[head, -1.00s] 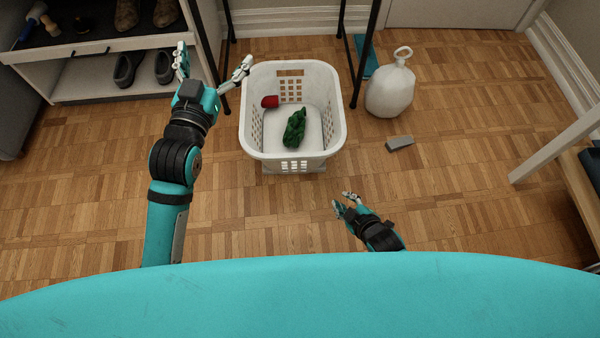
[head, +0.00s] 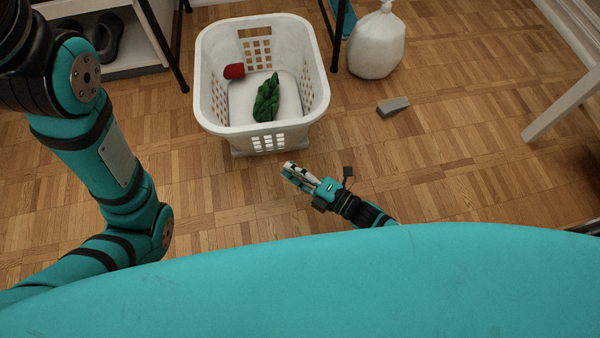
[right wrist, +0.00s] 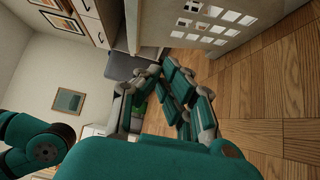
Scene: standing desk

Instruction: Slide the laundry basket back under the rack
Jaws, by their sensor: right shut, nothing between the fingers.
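The white laundry basket (head: 207,100) stands on the wood floor at the upper middle of the head view. It holds a red item (head: 234,71) and a green knotted cloth (head: 266,98) on something white. Rack legs (head: 165,45) (head: 327,30) rise behind it on both sides; most of the rack is cut off. My right gripper (head: 290,169) is shut and empty, just in front of the basket's near wall and apart from it. The right wrist view shows a perforated basket wall (right wrist: 215,27) beyond the fingers (right wrist: 165,98). My left arm fills the left side; its gripper is out of view.
A white tied bag (head: 376,45) stands right of the rack leg. A grey wedge (head: 393,106) lies on the floor below it. A shoe shelf (head: 125,65) with dark shoes is at upper left. A white slanted leg (head: 560,105) is at right. Floor between wedge and basket is clear.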

